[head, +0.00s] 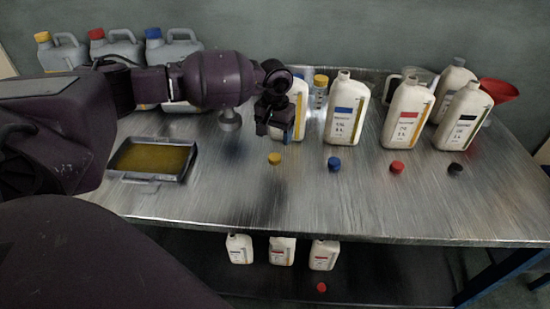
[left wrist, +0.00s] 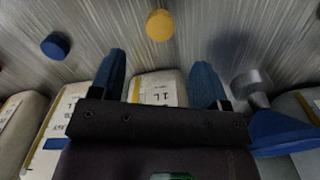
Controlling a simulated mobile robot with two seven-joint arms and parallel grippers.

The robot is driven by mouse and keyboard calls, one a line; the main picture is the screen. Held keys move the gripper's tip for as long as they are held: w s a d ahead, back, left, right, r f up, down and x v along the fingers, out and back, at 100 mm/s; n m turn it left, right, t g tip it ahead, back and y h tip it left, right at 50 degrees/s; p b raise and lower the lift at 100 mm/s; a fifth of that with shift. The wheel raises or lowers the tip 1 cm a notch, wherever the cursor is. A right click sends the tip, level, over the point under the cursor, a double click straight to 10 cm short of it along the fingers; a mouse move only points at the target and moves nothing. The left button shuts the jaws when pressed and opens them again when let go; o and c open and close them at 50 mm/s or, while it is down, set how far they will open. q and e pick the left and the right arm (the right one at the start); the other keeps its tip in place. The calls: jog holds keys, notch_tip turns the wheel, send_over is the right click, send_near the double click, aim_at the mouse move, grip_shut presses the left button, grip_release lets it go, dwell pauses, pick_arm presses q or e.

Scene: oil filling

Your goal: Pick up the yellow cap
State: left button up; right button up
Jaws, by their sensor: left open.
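The yellow cap (head: 274,158) lies on the metal table in front of the row of white bottles. It also shows in the left wrist view (left wrist: 159,25), at the top, beyond the fingertips. My left gripper (head: 272,122) is open and empty above the table, in front of a white bottle (head: 298,108) that it partly hides. In the left wrist view its two blue fingers (left wrist: 157,72) are spread apart, with that bottle showing between them. The cap is apart from the fingers. My right gripper is not in view.
A blue cap (head: 334,164), a red cap (head: 396,167) and a black cap (head: 455,169) lie to the right, before white bottles. A tray of yellow liquid (head: 121,157) is at left. A red funnel (head: 499,91) is at the back right. The table front is clear.

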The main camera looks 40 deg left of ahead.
aim_at(275, 157)
pick_arm(q)
notch_tip(275, 157, down, 8)
jog(key=shift+f, duration=0.1)
dwell(0.4)
jog(key=shift+c, duration=0.4)
jog(key=c, duration=0.9)
